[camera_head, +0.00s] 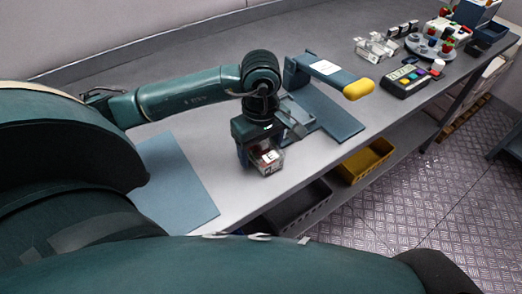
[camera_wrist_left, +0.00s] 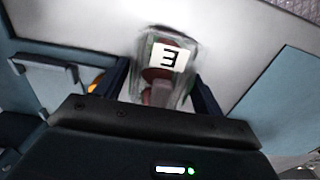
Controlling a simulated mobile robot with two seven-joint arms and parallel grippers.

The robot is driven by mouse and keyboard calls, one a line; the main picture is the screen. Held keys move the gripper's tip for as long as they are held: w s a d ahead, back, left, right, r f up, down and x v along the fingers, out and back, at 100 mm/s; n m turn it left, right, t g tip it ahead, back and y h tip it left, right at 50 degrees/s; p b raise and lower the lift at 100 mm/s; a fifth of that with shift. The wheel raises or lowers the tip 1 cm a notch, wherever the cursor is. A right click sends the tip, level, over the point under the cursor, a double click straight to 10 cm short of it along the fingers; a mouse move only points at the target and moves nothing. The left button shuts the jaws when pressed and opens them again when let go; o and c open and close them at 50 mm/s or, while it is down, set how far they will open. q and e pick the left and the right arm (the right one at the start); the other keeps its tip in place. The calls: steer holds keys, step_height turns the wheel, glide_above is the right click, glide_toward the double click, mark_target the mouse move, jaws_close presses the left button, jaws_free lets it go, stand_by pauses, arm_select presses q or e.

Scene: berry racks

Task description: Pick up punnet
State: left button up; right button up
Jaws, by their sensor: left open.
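The punnet (camera_head: 268,161) is a small clear box with red contents, standing on the grey bench near its front edge. In the left wrist view the punnet (camera_wrist_left: 152,78) carries a white label with a black character like a 3. My left gripper (camera_head: 256,156) points down over the punnet and hides part of it in the head view. In the wrist view the open fingers of the left gripper (camera_wrist_left: 160,88) stand on either side of the punnet, with a gap visible on at least one side. My right gripper is not in view.
A press-like device with a yellow handle (camera_head: 358,89) stands just behind and right of the punnet. A blue mat (camera_head: 178,185) lies to the left. A yellow crate (camera_head: 365,161) sits on the lower shelf. A keypad device (camera_head: 405,81) is farther right.

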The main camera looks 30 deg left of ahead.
arm_select(q)
steer(key=c, duration=0.9)
